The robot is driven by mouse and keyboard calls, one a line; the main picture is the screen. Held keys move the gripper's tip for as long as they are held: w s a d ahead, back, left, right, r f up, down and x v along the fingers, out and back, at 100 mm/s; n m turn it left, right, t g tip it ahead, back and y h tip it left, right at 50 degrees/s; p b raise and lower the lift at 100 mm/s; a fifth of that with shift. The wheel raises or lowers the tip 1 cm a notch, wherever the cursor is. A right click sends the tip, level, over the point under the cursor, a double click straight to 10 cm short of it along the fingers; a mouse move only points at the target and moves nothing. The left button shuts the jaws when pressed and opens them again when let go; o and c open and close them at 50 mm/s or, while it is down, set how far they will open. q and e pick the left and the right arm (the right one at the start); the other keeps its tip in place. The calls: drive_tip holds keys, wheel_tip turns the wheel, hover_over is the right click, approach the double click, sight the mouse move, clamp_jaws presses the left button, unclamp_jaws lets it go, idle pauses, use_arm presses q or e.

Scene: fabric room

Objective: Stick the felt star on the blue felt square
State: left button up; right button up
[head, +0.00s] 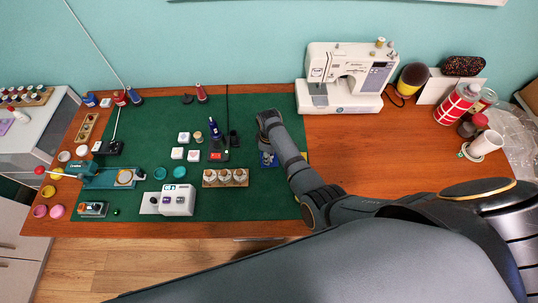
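A blue patch (268,159), which looks like the blue felt square, lies on the green mat (250,194), partly covered by my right arm. A small yellow patch (304,157) shows just right of the forearm; I cannot tell what it is. I cannot make out the felt star. My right arm reaches in from the lower right, and its wrist end (268,119) is over the mat just above the blue patch. The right fingers are not clear, so I cannot see whether they hold anything. My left gripper is not in view.
A white sewing machine (345,78) stands behind my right arm. A row of jars (225,177), a white device (178,200) and a teal press (115,175) stand on the mat. Bare wooden table (390,140) lies right of the arm.

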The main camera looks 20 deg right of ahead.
drive_tip(key=o, duration=0.8)
wheel_tip(320, 180, up, 12)
drive_tip(key=shift+f, duration=0.1)
idle(0.4)
